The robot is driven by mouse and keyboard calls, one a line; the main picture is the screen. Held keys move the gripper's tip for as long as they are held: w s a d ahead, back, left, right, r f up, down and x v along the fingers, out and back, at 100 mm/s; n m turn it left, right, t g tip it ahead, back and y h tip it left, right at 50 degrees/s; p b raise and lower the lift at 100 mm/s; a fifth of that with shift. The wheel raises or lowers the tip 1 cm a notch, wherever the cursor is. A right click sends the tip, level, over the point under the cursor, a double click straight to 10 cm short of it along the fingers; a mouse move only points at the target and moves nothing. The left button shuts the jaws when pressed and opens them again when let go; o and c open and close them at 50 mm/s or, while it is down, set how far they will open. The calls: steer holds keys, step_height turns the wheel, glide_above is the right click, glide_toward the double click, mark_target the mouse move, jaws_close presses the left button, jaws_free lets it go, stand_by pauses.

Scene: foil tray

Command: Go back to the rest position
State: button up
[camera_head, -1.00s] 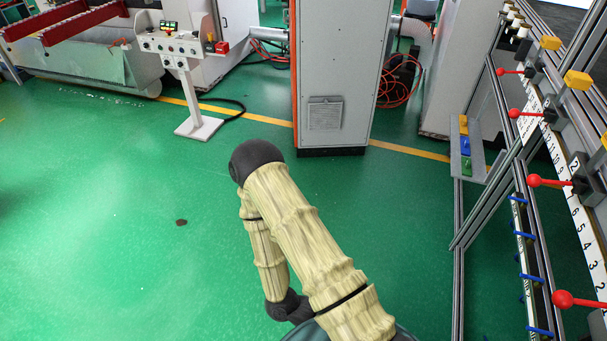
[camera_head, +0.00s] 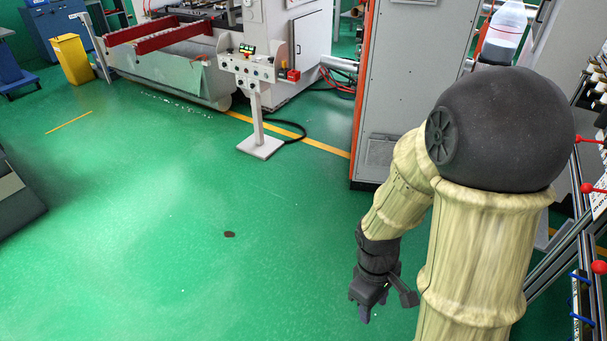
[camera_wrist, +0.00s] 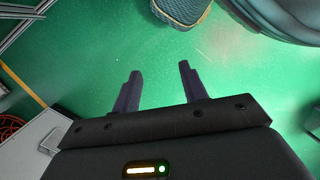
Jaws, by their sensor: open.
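My gripper (camera_head: 385,303) hangs low over the green floor in the head view, below my bent arm. In the wrist view my gripper (camera_wrist: 159,72) shows two dark fingers spread apart, with only bare green floor between them. It holds nothing. No foil tray shows in either view.
A control pedestal (camera_head: 257,105) stands ahead, left of a grey cabinet (camera_head: 385,100). A rack with red-knobbed levers (camera_head: 590,200) is at the right, partly behind my arm. A yellow bin (camera_head: 73,60) is at the far left.

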steer(key=w+d+r+m+t+y+p, duration=0.1)
steer(key=w+r+m+t, duration=0.3)
steer(key=r+m, duration=0.4)
steer(key=shift+w+r+m, duration=0.25)
steer(key=shift+r+m, duration=0.05)
steer(key=shift+m, duration=0.2)
stand_by(1.6)
